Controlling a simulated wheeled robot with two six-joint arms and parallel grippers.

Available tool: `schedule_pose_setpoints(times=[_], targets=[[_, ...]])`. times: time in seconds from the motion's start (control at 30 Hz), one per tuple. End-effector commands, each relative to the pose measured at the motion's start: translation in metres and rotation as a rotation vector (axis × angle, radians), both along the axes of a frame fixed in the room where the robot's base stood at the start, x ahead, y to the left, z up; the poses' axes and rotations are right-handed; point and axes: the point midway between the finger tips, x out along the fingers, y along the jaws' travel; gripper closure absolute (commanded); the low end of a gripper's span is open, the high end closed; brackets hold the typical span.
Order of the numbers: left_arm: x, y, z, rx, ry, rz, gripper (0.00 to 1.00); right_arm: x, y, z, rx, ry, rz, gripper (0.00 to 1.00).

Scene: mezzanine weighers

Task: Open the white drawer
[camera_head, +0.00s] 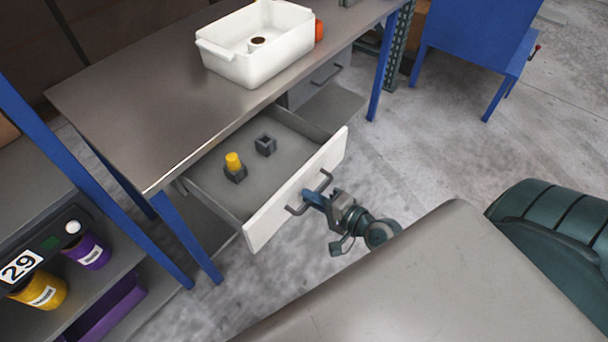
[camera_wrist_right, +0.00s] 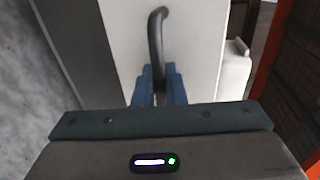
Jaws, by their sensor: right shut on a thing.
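The white drawer (camera_head: 262,225) is pulled out from under the grey-topped table, and its inside shows in the head view. A dark bar handle (camera_head: 325,181) is on its white front. My right gripper (camera_head: 308,196) is at this handle, shut on it. In the right wrist view, the two blue fingers (camera_wrist_right: 159,88) close around the dark handle (camera_wrist_right: 156,35) in front of the white drawer front (camera_wrist_right: 120,40). My left gripper is not in view.
In the drawer are a grey block with a yellow piece (camera_head: 234,170) and an empty grey block (camera_head: 266,145). A white bin (camera_head: 225,68) stands on the table (camera_head: 130,110). Blue table legs (camera_head: 190,240) stand left of the drawer. A shelf with purple and yellow pots is at lower left.

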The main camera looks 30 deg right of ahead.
Motion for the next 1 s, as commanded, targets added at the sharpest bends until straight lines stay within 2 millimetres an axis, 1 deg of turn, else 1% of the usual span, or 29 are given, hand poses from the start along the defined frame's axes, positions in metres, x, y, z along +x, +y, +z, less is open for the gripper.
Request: schedule_pose_setpoints(times=[0.1,0.4,0.43,0.47,0.5,0.83,0.97,1.0], targets=[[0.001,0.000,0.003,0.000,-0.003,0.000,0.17,-0.002,-0.001,0.000,0.000,0.001,0.000,1.00],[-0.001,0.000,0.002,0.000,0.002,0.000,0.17,-0.002,-0.001,0.000,0.000,0.001,0.000,1.00],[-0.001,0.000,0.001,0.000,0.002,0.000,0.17,-0.002,-0.001,0.000,0.000,0.001,0.000,0.83],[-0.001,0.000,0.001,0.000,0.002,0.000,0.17,-0.002,-0.001,0.000,0.000,0.001,0.000,0.78],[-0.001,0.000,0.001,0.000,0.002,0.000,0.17,-0.002,-0.001,0.000,0.000,0.000,0.000,0.75],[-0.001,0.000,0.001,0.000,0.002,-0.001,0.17,-0.005,-0.002,0.000,-0.001,0.001,0.000,0.75],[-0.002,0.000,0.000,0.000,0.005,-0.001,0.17,-0.017,-0.007,0.001,-0.004,0.003,0.002,0.75],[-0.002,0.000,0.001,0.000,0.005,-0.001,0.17,-0.023,-0.008,0.003,-0.005,0.002,0.002,0.75]])
